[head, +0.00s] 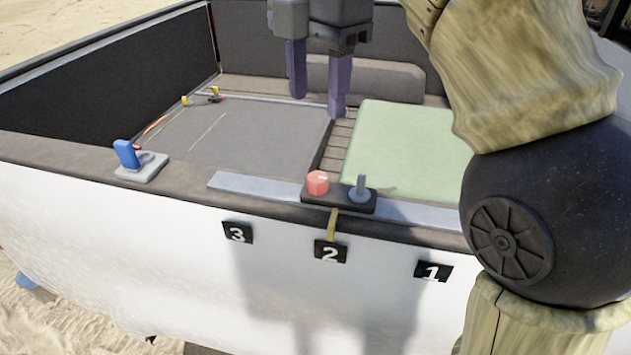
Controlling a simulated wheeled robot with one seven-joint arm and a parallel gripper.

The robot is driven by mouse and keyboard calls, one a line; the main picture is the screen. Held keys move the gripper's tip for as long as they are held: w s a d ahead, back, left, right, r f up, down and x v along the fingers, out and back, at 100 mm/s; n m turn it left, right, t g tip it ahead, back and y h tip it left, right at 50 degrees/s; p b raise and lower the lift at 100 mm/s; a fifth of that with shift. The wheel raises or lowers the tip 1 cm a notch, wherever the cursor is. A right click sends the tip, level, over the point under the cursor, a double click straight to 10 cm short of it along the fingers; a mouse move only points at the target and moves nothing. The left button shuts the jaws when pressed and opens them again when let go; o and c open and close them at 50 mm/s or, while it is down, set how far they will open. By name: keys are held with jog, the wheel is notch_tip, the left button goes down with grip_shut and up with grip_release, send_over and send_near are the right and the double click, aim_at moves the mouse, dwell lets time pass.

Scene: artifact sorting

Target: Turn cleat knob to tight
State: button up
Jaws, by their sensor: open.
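A red round knob (317,182) with a pale mark on its top sits on the left part of a small black base (338,197) on the near rim, above the number 2 label. A grey upright lever (360,188) stands on the right part of the same base. Which of these counts as the cleat knob, and its setting, I cannot tell. My gripper (319,104) points down at the top centre, its two purple fingers apart with nothing between them. It is above and behind the red knob, not touching it.
A blue lever (127,155) on a pale plate stands on the rim at left. Black labels 3 (237,233), 2 (331,251) and 1 (433,271) mark the white side. A dark grey panel (235,145) and a green mat (408,150) lie inside. My arm covers the right side.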

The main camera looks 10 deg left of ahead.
jog(key=b, duration=0.6)
send_over(316, 178)
notch_tip(316, 178, down, 7)
jog(key=shift+f, duration=2.8)
jog(key=c, duration=1)
